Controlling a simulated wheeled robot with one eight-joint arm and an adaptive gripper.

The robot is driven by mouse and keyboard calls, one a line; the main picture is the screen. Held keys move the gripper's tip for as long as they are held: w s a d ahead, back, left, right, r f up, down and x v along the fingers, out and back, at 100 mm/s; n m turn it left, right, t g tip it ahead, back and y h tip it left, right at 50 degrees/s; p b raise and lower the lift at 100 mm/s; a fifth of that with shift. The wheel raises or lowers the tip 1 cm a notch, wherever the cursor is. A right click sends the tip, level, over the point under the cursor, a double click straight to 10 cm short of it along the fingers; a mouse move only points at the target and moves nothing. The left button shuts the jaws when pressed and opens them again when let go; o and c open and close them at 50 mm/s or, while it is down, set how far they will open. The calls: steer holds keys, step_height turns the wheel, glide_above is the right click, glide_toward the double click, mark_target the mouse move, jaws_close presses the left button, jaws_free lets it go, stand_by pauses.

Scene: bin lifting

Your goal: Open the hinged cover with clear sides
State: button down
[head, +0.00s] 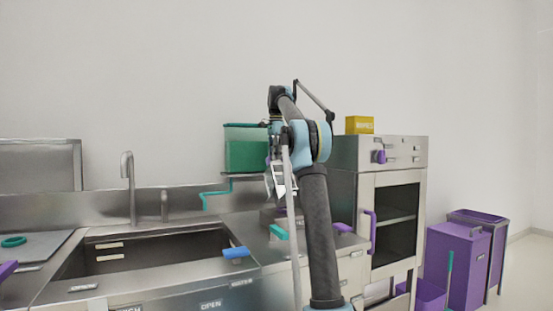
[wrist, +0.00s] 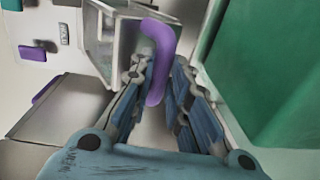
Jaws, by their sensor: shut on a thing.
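The cover with clear sides (wrist: 128,40) shows at the upper middle of the wrist view as a pale, grey-edged box with a curved purple handle (wrist: 160,48). My gripper (wrist: 160,95) has its fingers on both sides of the lower part of this handle and is shut on it. In the head view my gripper (head: 274,168) is in front of the back wall, right of the green container, with the tilted cover (head: 281,182) just below it. My arm hides part of the cover there. I cannot tell how far it is swung up.
A green container (head: 246,150) sits on a wall shelf and fills the right of the wrist view (wrist: 270,75). A sink (head: 150,250) with a blue object (head: 236,253) on its edge is at left. An oven (head: 395,215) with a yellow box (head: 359,125) on top and purple bins (head: 458,260) stand at right.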

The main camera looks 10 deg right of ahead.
steer(key=shift+w+a, duration=0.1)
steer(key=shift+w, duration=0.15)
steer(key=c, duration=1.5)
jaws_free()
steer(key=shift+c, duration=0.2)
steer(key=shift+s, duration=0.15)
